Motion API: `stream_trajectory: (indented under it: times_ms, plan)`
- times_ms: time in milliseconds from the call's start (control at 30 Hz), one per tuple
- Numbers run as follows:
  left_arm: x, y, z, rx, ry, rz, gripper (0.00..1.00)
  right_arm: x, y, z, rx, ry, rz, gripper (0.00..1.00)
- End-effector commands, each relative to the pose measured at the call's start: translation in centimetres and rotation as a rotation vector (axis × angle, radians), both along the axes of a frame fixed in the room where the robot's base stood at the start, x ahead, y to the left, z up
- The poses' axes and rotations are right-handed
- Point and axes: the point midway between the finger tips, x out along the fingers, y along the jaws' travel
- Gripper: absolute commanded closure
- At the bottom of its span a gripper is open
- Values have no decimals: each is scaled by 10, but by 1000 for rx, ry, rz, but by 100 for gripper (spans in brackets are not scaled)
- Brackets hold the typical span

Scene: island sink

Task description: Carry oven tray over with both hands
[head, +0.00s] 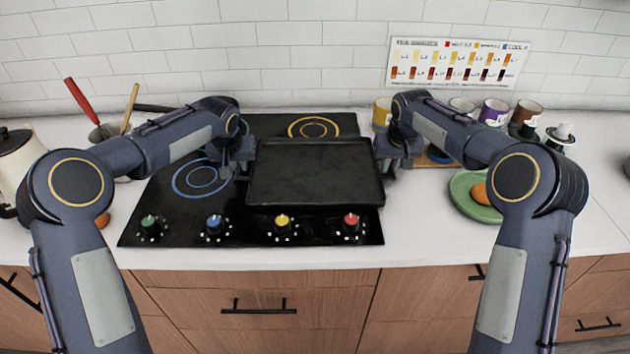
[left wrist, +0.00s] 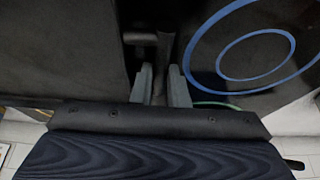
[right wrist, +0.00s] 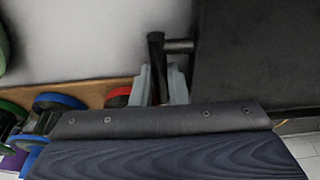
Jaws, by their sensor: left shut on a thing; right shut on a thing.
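The black rectangular oven tray (head: 315,172) is over the right part of the black cooktop (head: 160,200) in the head view, and looks roughly level. My left gripper (head: 240,160) is at the tray's left end, shut on its handle, and the left wrist view shows that handle (left wrist: 165,60) between the two fingers (left wrist: 160,82). My right gripper (head: 385,155) is at the tray's right end. It is shut on the other handle (right wrist: 157,60), which stands between the fingers (right wrist: 160,82) in the right wrist view. The gap between tray and cooktop is hard to judge.
Four coloured knobs, including a yellow one (head: 282,221), line the cooktop's front. A green plate (head: 470,195) with orange food is on the right. Cups (head: 494,112) and a bottle (head: 560,135) stand behind. A kettle (head: 18,160) and utensils (head: 85,105) are on the left.

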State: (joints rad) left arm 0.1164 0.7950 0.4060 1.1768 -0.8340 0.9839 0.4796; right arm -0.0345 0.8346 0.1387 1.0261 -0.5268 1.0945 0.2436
Motion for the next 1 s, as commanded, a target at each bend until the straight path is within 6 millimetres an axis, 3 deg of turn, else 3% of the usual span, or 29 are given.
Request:
stream_trajectory:
  times_ms: [33, 200, 567, 1000]
  plan:
    - [0, -1, -2, -1, -1, 0, 83, 0, 1, -2, 1, -1, 0, 83]
    - [0, 0, -1, -1, 0, 0, 64, 0, 0, -1, 1, 0, 0, 64]
    - [-2, 0, 7, 0, -2, 0, 64, 0, 0, -1, 0, 0, 0, 64]
    - [-35, -1, 86, 0, -4, -1, 64, 0, 0, -1, 0, 0, 0, 64]
